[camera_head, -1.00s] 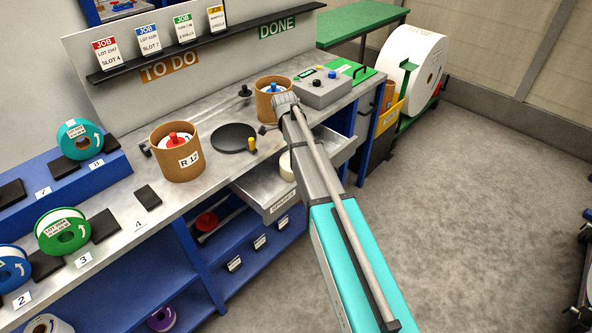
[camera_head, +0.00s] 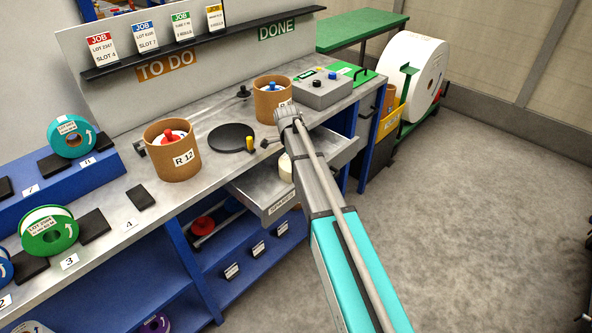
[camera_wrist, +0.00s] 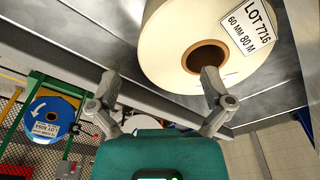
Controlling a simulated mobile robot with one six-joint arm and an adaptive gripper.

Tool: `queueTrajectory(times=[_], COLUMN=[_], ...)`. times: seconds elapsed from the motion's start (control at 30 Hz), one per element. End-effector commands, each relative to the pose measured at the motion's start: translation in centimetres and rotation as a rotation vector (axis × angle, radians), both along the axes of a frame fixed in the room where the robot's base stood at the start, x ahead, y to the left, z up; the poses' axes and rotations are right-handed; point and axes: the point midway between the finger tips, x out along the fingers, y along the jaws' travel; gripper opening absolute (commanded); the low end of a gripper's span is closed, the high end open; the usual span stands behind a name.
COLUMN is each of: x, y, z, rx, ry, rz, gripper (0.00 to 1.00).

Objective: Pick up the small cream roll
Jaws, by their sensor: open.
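The small cream roll (camera_wrist: 168,58) fills the upper middle of the wrist view, with a brown core and a white label reading LOT 7716, 60 MM 80 M. In the head view, the cream roll (camera_head: 286,167) shows in the open drawer (camera_head: 262,190), partly hidden by my arm. My gripper (camera_wrist: 160,80) is open and empty. Its fingers stand apart at the roll's near edge, the right one overlapping the roll's face in the picture. I cannot tell whether it touches.
Cardboard tubs, one marked R 12 (camera_head: 173,155), stand on the bench beside a black disc (camera_head: 232,137) and a grey control box (camera_head: 322,90). A blue rack with a green spool (camera_head: 48,232) is at left. A large white roll (camera_head: 425,70) stands behind. The floor at right is clear.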

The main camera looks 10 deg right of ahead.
Motion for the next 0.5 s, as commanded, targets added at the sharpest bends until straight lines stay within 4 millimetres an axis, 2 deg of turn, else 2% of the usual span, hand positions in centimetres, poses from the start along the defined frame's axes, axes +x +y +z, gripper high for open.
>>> queueTrajectory(times=[0.3,0.5], x=[-0.01,-0.03], y=[0.00,-0.18], z=[-0.06,-0.92], rx=[0.000,0.000], ry=[0.000,0.000], rz=[0.000,0.000], gripper=[1.00,1.00])
